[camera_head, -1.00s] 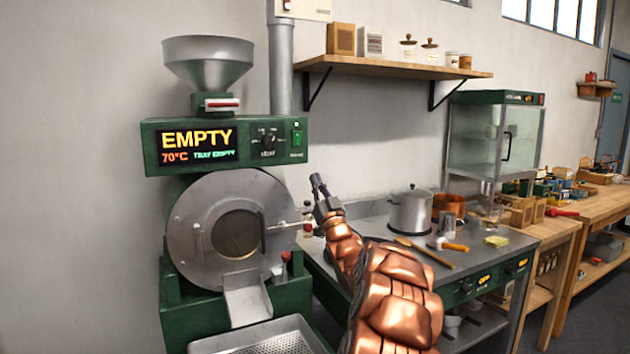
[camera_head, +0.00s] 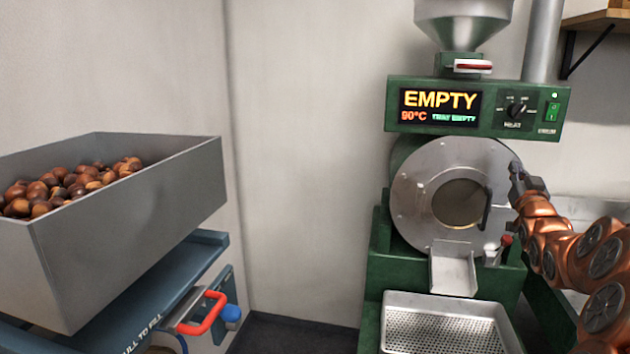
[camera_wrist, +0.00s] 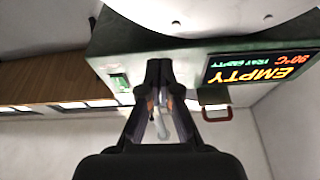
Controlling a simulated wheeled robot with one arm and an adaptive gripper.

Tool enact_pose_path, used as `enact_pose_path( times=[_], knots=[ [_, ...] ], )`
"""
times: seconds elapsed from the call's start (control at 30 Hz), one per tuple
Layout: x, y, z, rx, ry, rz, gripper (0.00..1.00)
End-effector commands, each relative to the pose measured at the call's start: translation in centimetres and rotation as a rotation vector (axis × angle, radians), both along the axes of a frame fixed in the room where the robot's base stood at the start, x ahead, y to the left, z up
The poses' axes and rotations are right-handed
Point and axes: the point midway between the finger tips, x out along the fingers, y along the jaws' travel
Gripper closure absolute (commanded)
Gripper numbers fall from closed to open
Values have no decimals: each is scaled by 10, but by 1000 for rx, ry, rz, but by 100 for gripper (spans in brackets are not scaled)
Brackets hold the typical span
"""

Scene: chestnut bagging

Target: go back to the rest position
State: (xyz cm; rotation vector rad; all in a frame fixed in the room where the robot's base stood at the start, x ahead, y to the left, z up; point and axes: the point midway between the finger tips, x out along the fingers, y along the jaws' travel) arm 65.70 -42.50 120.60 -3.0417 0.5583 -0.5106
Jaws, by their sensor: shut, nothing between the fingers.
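My gripper (camera_head: 516,172) is at the right of the head view, at the end of my copper-coloured arm, in front of the roaster's right side. In the wrist view my gripper (camera_wrist: 160,72) has its fingers together with nothing between them. The green roaster (camera_head: 477,105) stands behind it. Its display (camera_head: 440,106) reads EMPTY, 90°C and TRAY EMPTY. The display (camera_wrist: 258,68) also shows upside down in the wrist view. The round drum front (camera_head: 418,190) is closed, with a dark window. I cannot tell whether the gripper touches the roaster.
A grey bin (camera_head: 135,210) of chestnuts (camera_head: 62,190) stands at left on a blue stand with a red handle (camera_head: 203,313). A perforated metal tray (camera_head: 450,302) lies below the roaster's chute (camera_head: 453,268). The floor between stand and roaster is clear.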

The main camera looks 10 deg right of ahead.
Motion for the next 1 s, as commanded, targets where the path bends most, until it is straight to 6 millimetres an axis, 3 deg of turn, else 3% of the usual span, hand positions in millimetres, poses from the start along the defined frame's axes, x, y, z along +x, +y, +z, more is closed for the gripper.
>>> enact_pose_path(
  times=[0.03, 0.23, 0.47, 0.57, 0.77, 1.0],
  knots=[
    [7, 22, 0, 24, 59, 13, 100],
    [14, 98, -41, 120, 334, 54, 100],
    [-20, 189, -92, 197, 667, 104, 100],
    [-48, 227, -115, 222, 817, 126, 100],
    [-126, 296, -157, 257, 1121, 167, 100],
    [-250, 363, -193, 284, 1486, 214, 100]
  ],
)
